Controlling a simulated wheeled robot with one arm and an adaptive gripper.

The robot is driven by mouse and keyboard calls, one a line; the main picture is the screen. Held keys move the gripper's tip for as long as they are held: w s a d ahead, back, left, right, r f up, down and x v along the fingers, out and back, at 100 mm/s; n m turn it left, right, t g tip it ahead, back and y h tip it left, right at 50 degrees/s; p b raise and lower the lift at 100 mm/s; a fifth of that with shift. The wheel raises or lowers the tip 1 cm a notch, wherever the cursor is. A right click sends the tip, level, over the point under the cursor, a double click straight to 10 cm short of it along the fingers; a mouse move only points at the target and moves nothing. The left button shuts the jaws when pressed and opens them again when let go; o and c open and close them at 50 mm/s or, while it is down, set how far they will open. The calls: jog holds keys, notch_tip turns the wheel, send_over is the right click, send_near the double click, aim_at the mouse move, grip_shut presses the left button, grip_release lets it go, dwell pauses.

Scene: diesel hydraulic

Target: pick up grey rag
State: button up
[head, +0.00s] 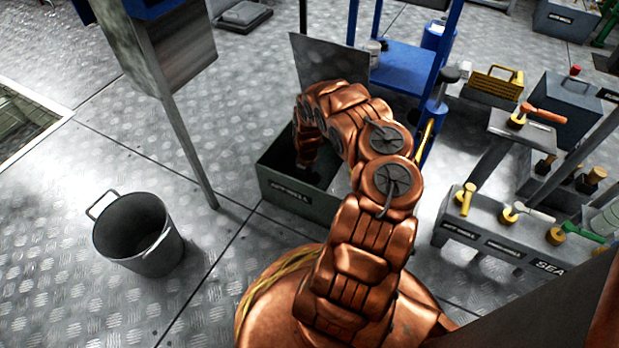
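I cannot make out a grey rag in the head view. My copper-coloured arm reaches forward and bends down into an open dark green metal box (298,200) on the floor. The box's lid stands raised at its back. My gripper (304,168) is at or inside the box opening, dark and mostly hidden by the arm and shadow. Its fingers cannot be made out. The inside of the box is dark, and what lies in it does not show clearly.
A grey metal bucket (138,238) stands on the floor at left. A thin post (182,150) rises between bucket and box. A blue stand (402,68) is behind the box. A bench with tools (500,229) is at right. Patterned metal floor is clear at lower left.

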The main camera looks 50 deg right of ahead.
aim_at(307, 177)
notch_tip(307, 177, up, 10)
jog(key=p, duration=0.7)
